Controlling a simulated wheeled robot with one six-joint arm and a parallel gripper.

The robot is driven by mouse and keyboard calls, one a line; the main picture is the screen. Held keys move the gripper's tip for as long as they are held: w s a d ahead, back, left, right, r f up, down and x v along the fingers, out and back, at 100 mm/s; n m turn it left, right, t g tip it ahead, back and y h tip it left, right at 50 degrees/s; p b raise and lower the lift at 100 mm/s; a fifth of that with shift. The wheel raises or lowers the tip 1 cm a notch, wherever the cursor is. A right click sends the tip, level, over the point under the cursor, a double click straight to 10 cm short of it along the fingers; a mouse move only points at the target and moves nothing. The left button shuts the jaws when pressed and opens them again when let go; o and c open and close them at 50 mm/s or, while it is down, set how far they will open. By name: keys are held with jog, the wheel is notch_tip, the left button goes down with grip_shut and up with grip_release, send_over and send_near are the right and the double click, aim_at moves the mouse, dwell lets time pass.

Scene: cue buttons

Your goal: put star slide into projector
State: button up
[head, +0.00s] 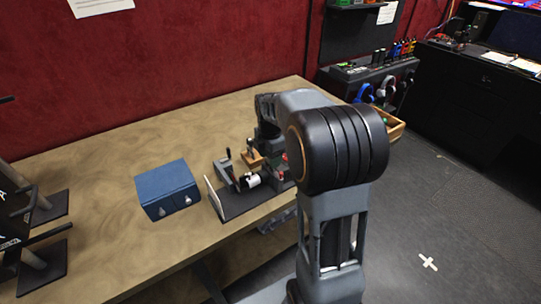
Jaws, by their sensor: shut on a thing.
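A small dark device with a white cylindrical part (252,180), which looks like the projector, stands on a dark base plate (238,207) near the table's front edge. A thin white upright panel (213,199) stands at the plate's left end. My gripper (273,150) is beyond the device, at the end of my arm, and mostly hidden by it. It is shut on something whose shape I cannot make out. I cannot identify the star slide in this view. Whether the held thing touches the projector cannot be told.
A blue box (168,188) with two metal latches sits left of the projector. A small wooden piece (250,158) is just behind it. Dark stands (38,225) occupy the left end of the table (110,230). A wooden bin (393,126) is beyond my arm. The back left tabletop is clear.

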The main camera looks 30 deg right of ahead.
jog(key=shift+f+b, duration=0.6)
jog(key=shift+f, duration=0.4)
jog(key=o, duration=1.2)
jog(key=shift+r, duration=0.15)
jog(key=shift+r+p, duration=2.95)
jog(key=shift+r, duration=0.5)
